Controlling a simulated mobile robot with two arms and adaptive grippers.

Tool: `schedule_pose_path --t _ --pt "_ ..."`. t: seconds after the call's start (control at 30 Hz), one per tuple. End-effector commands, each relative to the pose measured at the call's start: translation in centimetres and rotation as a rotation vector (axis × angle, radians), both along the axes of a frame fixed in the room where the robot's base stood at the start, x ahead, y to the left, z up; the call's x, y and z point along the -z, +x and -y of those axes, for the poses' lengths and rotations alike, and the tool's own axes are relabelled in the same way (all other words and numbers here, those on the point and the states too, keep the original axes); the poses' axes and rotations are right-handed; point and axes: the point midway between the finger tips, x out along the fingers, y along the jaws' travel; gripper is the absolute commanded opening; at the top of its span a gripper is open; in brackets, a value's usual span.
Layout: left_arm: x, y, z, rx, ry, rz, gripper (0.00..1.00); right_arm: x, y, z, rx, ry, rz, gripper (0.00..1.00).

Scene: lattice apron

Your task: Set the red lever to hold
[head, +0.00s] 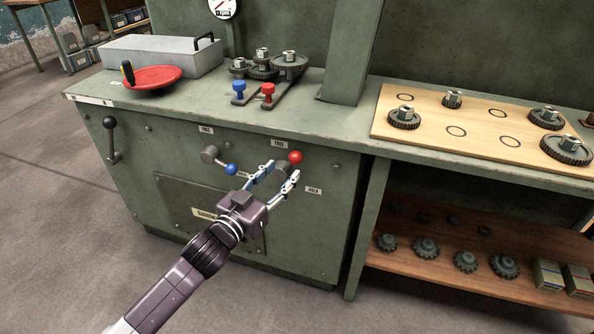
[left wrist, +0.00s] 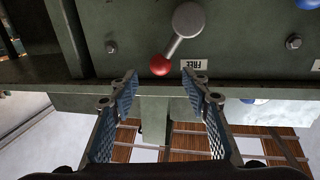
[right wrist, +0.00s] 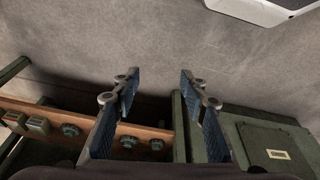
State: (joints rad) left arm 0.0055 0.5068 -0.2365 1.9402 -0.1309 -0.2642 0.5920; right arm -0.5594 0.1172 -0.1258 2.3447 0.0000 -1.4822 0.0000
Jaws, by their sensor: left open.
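The red lever has a red ball knob (head: 296,157) on a short grey arm on the green cabinet front. The knob is up and to the right of its pivot, beside the FREE label (head: 280,144). The HOLD label (head: 314,190) is lower right. My left gripper (head: 284,170) is open just below the knob. In the left wrist view, the red knob (left wrist: 160,65) is just beyond the two fingertips, with nothing between the pads. My right gripper (right wrist: 158,86) shows only in the right wrist view, open and empty over the floor.
A blue-knobbed lever (head: 231,169) is close to the left of my left gripper. A black-knobbed lever (head: 110,123) is on the cabinet's far left. Red and blue pegs, a red handwheel (head: 152,77) and gears stand on top. A wooden board (head: 480,123) with gears is at right.

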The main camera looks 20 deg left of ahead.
Motion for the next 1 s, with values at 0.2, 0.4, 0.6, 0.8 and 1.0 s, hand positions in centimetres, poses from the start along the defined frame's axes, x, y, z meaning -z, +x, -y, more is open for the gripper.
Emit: schedule_pose_path --t 0.2,0.4,0.6,0.8,1.0 --pt "0.0 3.3 0.7 -0.002 -0.001 0.001 0.43 -1.6 -0.4 0.1 0.001 0.000 0.011 0.40" --pt "0.0 5.6 1.3 -0.001 0.000 0.000 0.43 -2.6 -0.8 0.2 0.001 0.000 0.015 0.40" --pt "0.0 6.5 1.5 -0.001 0.000 -0.002 0.43 -3.0 -0.9 0.2 0.002 0.000 0.016 0.40" --pt "0.1 6.5 1.5 -0.001 0.000 -0.002 0.43 -3.0 -0.9 0.2 0.002 0.000 0.016 0.40" --pt "0.1 6.5 1.5 -0.001 0.000 -0.002 0.25 -3.0 -0.9 0.2 0.002 0.000 0.016 0.40"
